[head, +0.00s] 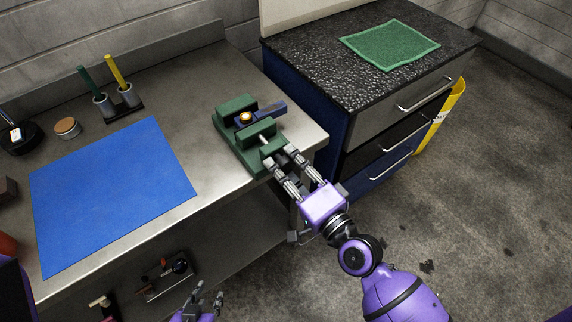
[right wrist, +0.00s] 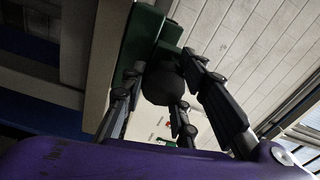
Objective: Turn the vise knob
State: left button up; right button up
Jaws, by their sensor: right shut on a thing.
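A green vise (head: 236,104) stands near the right end of the metal bench. My right gripper (head: 283,160) reaches to the vise's front end. In the right wrist view, a dark round vise knob (right wrist: 163,84) sits between the fingers of my right gripper (right wrist: 160,98), which are shut on it. In the head view the fingers mostly hide the knob. My left gripper (head: 207,298) is low at the bottom edge, open and empty, apart from the vise.
A blue mat (head: 110,190) lies on the bench (head: 195,85). A drawer cabinet (head: 350,85) with a green cloth (head: 390,45) stands right of the bench.

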jog(key=m, duration=0.5)
jog(key=shift+s+a+f+m, duration=0.1)
jog(key=shift+s+f+m, duration=0.1)
jog(key=shift+f+m, duration=0.15)
jog(key=shift+f, duration=0.1)
dwell(0.3)
jog(key=o, duration=1.1)
jog(key=shift+c, duration=0.2)
jog(key=shift+r, duration=0.25)
jog(key=v, duration=1.2)
